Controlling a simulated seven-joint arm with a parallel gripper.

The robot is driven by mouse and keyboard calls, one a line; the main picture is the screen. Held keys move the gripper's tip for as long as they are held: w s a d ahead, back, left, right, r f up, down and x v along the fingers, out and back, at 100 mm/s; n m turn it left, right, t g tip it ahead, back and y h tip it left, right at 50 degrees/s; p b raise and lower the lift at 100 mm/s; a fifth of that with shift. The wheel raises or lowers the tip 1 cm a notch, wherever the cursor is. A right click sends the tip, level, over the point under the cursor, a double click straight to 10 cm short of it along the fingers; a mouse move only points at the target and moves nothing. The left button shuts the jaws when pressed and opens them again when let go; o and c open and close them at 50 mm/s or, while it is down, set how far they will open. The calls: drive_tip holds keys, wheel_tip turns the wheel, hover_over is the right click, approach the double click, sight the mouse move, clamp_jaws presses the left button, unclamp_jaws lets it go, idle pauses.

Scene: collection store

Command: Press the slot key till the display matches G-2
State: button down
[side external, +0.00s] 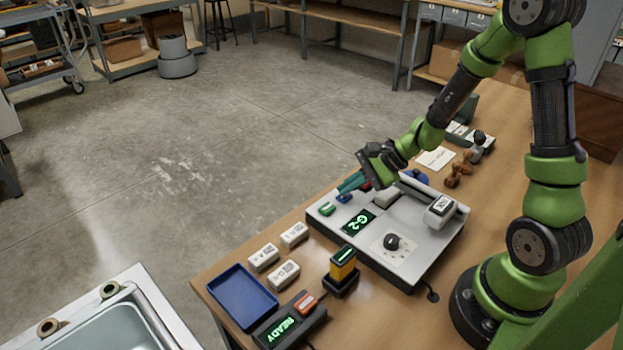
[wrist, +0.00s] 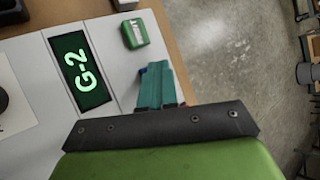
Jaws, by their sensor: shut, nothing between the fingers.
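The lit display (side external: 359,223) on the grey console (side external: 425,240) reads G-2 in green; it reads the same in the wrist view (wrist: 80,72). A green key (side external: 327,209) stands at the console's corner and shows in the wrist view (wrist: 135,33). A blue key (side external: 344,198) is beside it, mostly hidden by my fingertips in the wrist view. My gripper (side external: 347,187) is shut and empty, its teal fingers (wrist: 154,75) at the blue key; I cannot tell if they touch it. A red part shows behind the fingers. No slot-key label is readable.
The console also carries a black knob (side external: 391,242) and a white-labelled block (side external: 440,208). Small figures (side external: 459,172) stand behind.

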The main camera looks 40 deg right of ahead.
sight(350, 201)
drive_tip(key=shift+r, duration=0.85)
drive_tip(key=shift+r, duration=2.5)
drive_tip(key=s+a+r+n+h, duration=0.4)
drive_tip(key=s+a+r+n, duration=0.1)
drive_tip(key=s+r+n, duration=0.7)
drive_tip(key=s+n, duration=0.1)
drive_tip(key=n, duration=0.1)
drive_tip(key=shift+s+a+r+n, duration=0.15)
drive_tip(key=shift+s+r+n, duration=0.15)
drive_tip(key=shift+s+r, duration=0.05)
